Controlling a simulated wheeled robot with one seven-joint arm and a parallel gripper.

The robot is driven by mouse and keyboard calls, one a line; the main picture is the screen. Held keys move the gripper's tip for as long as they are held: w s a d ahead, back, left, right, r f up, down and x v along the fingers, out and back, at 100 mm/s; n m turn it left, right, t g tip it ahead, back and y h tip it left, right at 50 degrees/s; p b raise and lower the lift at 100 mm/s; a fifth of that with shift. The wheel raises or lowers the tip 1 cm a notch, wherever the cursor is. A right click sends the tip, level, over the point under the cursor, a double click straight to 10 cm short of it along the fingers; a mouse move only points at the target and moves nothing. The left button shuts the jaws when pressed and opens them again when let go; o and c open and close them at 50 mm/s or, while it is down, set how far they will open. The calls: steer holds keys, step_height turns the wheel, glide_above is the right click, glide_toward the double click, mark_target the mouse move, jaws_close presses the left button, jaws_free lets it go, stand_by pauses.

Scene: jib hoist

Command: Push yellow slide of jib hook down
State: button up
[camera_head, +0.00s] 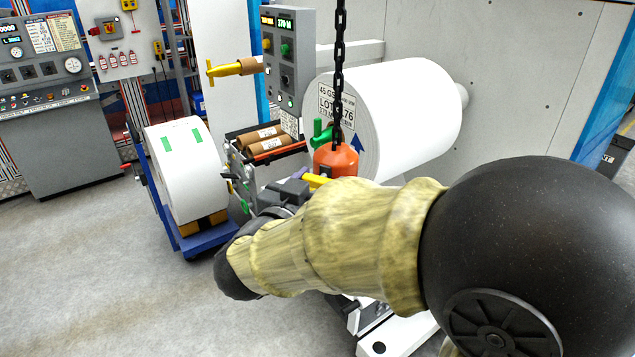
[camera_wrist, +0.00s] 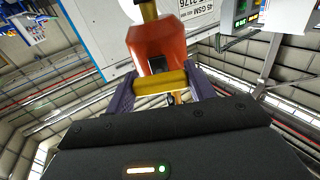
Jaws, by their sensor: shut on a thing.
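The jib hook's orange block (camera_head: 336,160) hangs from a black chain (camera_head: 339,60) in front of the large white roll. It also shows at the top of the wrist view (camera_wrist: 157,42). The yellow slide (camera_wrist: 161,80) crosses below the orange block in the wrist view, between my purple fingers. In the head view the yellow slide (camera_head: 316,181) shows at the block's lower left. My gripper (camera_wrist: 160,86) is shut on the slide, one finger at each end. My arm hides the hook's lower part in the head view.
A large white roll (camera_head: 415,115) is just behind the hook. A smaller white roll (camera_head: 185,170) rests on a blue cart (camera_head: 205,240) to the left. Open floor lies at lower left.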

step_height(320, 180, down, 3)
steer(key=b, duration=0.2)
steer(key=shift+f+b, duration=0.2)
steer(key=shift+b, duration=0.1)
steer(key=shift+s, duration=0.1)
steer(key=o, duration=1.4)
